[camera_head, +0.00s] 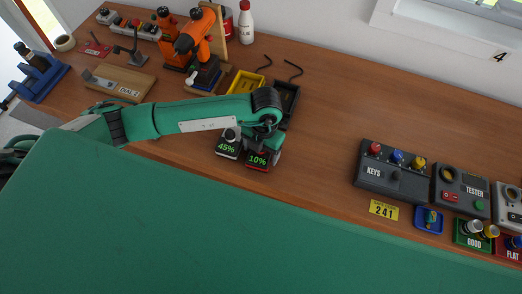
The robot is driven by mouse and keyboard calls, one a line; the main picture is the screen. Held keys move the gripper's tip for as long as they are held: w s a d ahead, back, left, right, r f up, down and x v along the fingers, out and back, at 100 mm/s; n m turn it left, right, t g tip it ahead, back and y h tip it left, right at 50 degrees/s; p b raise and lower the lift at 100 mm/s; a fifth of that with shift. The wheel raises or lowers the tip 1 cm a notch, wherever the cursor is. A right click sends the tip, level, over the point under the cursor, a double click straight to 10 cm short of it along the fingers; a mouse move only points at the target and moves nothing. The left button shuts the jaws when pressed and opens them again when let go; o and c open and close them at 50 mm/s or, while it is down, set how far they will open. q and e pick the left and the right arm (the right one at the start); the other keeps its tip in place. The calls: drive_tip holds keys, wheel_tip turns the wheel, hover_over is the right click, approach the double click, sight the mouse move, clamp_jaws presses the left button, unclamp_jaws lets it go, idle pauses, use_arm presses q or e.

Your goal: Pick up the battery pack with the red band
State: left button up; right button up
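The battery pack with the red band (258,164) is a dark block with a green "10%" display and a red strip along its lower edge. It stands on the wooden bench in the middle of the head view. A second dark pack reading "45%" (227,150) stands close to its left. My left gripper (272,142) points down at the right and far side of the red-banded pack, very close to it. The fingers are mostly hidden by the wrist and the pack, so I cannot tell whether they are open or touch it. My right gripper is not in view.
Yellow (245,83) and black (288,99) trays lie behind my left arm. An orange tool (196,35) and a white bottle with a red cap (246,22) stand farther back. A KEYS box (392,181) and TESTER (461,190) are right. The bench between is clear.

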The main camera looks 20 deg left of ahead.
use_arm(q)
drive_tip(key=c, duration=0.8)
drive_tip(key=shift+c, duration=0.2)
drive_tip(key=shift+r, duration=0.15)
